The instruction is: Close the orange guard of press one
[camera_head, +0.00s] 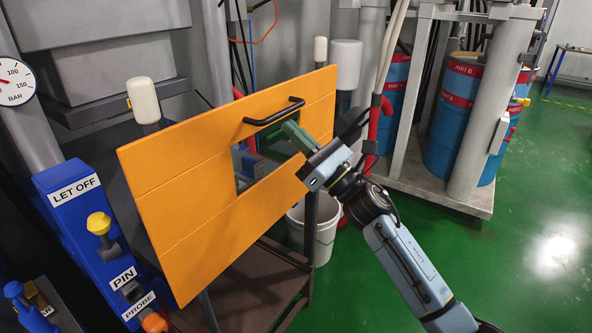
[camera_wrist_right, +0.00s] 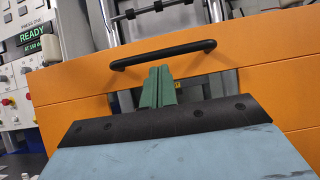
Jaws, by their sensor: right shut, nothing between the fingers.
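The orange guard (camera_head: 200,225) is a flat panel with a window and a black bar handle (camera_head: 273,112) near its top edge. It stands in front of the press at the left of the head view. The guard (camera_wrist_right: 65,92) and handle (camera_wrist_right: 163,54) also show in the right wrist view. My right gripper (camera_head: 290,132) has green fingers, shut and empty. Its fingertips (camera_wrist_right: 158,72) are just below the handle and look close to it; I cannot tell whether they touch. My left gripper is not in view.
A blue column (camera_head: 85,215) with a yellow knob and labels stands at the left, under a pressure gauge (camera_head: 15,80). A white bucket (camera_head: 318,235) stands behind the guard. Blue drums (camera_head: 455,125) stand on a grey frame at the right. Green floor (camera_head: 500,260) is clear at the right.

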